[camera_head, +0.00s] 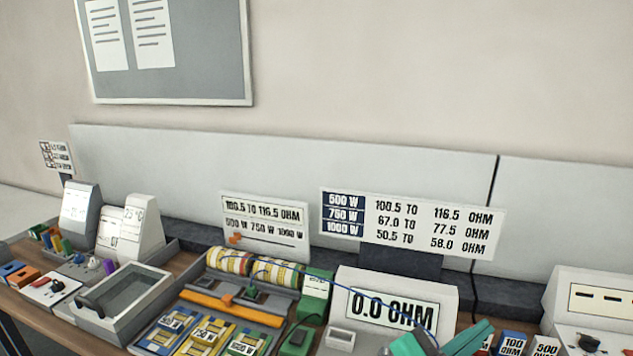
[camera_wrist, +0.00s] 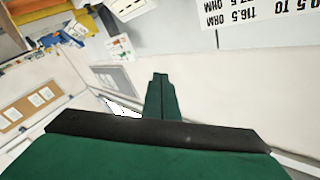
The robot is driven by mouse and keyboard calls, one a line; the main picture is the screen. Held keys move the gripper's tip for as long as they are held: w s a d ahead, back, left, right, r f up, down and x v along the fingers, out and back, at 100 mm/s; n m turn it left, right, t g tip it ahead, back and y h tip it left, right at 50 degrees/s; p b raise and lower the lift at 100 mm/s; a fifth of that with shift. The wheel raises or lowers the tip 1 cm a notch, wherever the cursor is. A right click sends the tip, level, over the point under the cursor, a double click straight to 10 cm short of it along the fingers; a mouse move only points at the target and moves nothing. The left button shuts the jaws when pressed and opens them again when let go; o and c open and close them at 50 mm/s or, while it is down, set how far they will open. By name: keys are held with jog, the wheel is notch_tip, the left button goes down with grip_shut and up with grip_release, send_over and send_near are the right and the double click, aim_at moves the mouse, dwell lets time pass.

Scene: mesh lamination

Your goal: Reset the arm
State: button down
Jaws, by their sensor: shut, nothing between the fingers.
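My gripper (camera_wrist: 160,78) shows in the wrist view as green fingers pressed together, pointing up the picture with nothing between them. Its dark bar and wide green body fill the bottom of that view. The fingers are apart from every object and appear in front of the pale wall. In the head view, teal parts (camera_head: 468,340) at the bottom edge, right of centre, look like part of my arm or gripper. They are cut off by the frame and overlap the front of the meter area.
A meter reading 0.0 OHM (camera_head: 392,308) stands on the bench beside a resistance chart (camera_head: 410,222). A grey tray (camera_head: 125,288), striped rolls (camera_head: 230,262) and labelled wattage cards (camera_head: 205,335) crowd the bench. A thin blue cable (camera_head: 340,283) crosses it.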

jog(key=s+a+f+n+t+y, duration=0.2)
jog(key=a+f+n+t+y, duration=0.35)
jog(key=a+f+n, duration=0.35)
jog(key=s+a+f+n+t+y, duration=0.35)
jog(key=a+f+n+y, duration=0.3)
jog(key=f+n, duration=0.4)
jog(key=s+a+f+g+y, duration=0.1)
jog(key=s+a+f, duration=0.2)
jog(key=s, duration=0.5)
jog(key=s+a+f+m+g+y, duration=0.1)
jog(key=s+a+f, duration=0.3)
jog(key=s, duration=0.4)
jog(key=s+a+f+g+y, duration=0.1)
jog(key=s+a+f, duration=0.3)
jog(key=s, duration=0.5)
jog(key=shift+a+f+m+y, duration=0.2)
jog(key=shift+a+m+y, duration=0.2)
jog(key=shift+y, duration=0.3)
